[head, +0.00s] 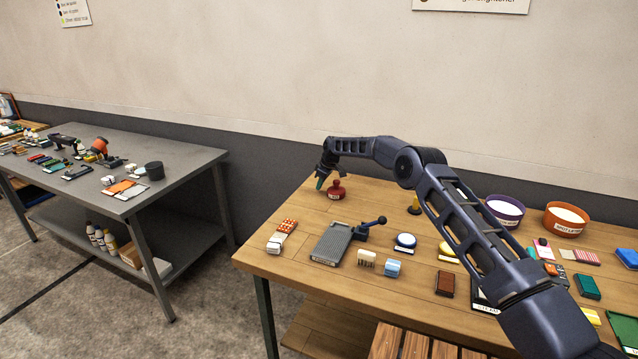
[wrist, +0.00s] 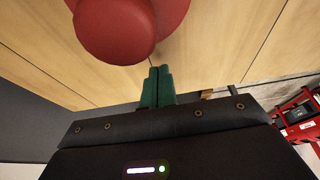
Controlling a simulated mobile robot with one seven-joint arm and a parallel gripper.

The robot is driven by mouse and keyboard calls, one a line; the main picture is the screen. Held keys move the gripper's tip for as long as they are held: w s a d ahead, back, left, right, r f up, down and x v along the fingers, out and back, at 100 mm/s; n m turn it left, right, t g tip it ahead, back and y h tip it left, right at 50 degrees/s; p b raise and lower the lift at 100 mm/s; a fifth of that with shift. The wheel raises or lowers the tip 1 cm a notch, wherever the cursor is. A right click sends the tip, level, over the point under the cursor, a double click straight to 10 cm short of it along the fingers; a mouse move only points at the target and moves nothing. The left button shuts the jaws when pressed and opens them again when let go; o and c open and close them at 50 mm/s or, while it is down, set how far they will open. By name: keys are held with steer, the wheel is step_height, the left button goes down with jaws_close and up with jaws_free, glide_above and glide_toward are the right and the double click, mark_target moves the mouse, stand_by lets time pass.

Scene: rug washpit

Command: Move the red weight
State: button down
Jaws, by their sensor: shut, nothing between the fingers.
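The red weight (head: 336,190) stands on the far left part of the wooden table (head: 300,256), with a round knob on top and a pale label on its front. In the wrist view the red weight (wrist: 118,28) fills the top, partly cut off by the frame edge. My gripper (head: 320,184) is just left of it in the head view. Its green fingertips (wrist: 157,86) are together with nothing between them, close to the weight but not around it. Whether they touch it, I cannot tell.
Two bowls (head: 567,217) stand to the right. A grey metal table (head: 150,150) stands apart at left.

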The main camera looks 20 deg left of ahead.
steer(key=shift+d, duration=1.55)
steer(key=shift+d, duration=0.1)
steer(key=d, duration=2)
steer(key=shift+d+f, duration=0.1)
steer(key=shift+d, duration=0.1)
steer(key=shift+a, duration=0.1)
